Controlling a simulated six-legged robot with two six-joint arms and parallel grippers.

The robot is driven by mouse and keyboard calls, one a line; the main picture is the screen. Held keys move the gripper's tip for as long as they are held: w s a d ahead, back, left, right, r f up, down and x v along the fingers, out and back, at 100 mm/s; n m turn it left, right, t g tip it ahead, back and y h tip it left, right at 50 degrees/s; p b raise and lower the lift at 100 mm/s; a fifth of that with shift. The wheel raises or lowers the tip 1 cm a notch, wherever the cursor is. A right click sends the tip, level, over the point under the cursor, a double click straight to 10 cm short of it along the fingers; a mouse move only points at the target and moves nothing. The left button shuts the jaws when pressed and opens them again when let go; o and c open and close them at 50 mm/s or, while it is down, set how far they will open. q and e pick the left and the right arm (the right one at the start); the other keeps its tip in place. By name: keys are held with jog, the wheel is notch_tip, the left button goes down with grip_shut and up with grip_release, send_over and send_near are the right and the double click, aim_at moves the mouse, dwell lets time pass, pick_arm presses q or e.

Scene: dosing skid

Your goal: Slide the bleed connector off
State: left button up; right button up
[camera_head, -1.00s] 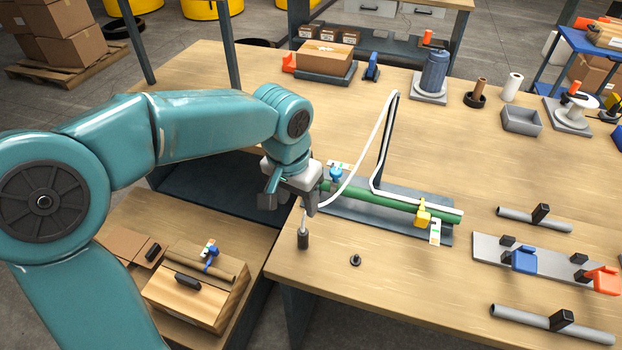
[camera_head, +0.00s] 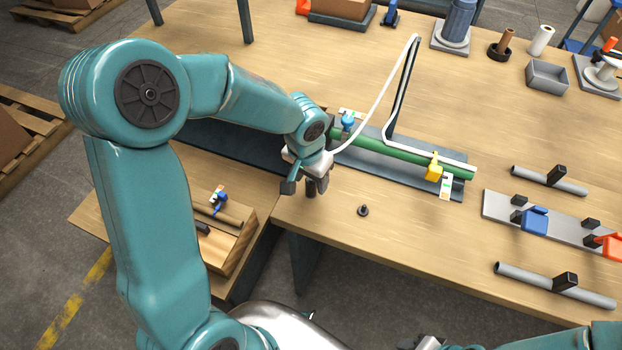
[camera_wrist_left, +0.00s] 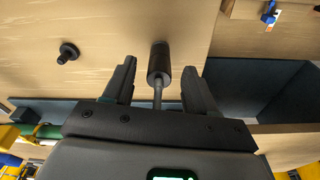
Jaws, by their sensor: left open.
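A dark cylinder on a thin grey stem, which looks like the bleed connector (camera_wrist_left: 158,62), shows between my left fingers in the left wrist view. In the head view the dark cylinder (camera_head: 311,188) is partly hidden by the gripper at the bench's front edge. My left gripper (camera_head: 304,186) is open around it, with a gap to each finger in the wrist view (camera_wrist_left: 160,68). A white hose (camera_head: 385,95) runs from a dark post down behind the gripper; its end is hidden. A grey part at the bottom edge seems to be my right gripper (camera_head: 426,342); its fingers are unclear.
A green pipe (camera_head: 395,153) with blue (camera_head: 347,122) and yellow (camera_head: 434,170) valve handles lies just right of the gripper. A small black knob (camera_head: 363,210) sits on the bare bench front. A lower shelf with a wooden box (camera_head: 232,240) lies left.

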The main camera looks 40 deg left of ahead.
pick_arm(q)
jog(key=shift+w+d+f, duration=0.1)
jog(key=shift+w+f, duration=0.15)
jog(key=shift+f, duration=0.45)
jog(key=shift+s, duration=0.15)
grip_shut()
jog(key=shift+r+p, duration=1.55)
jog(key=shift+r, duration=0.85)
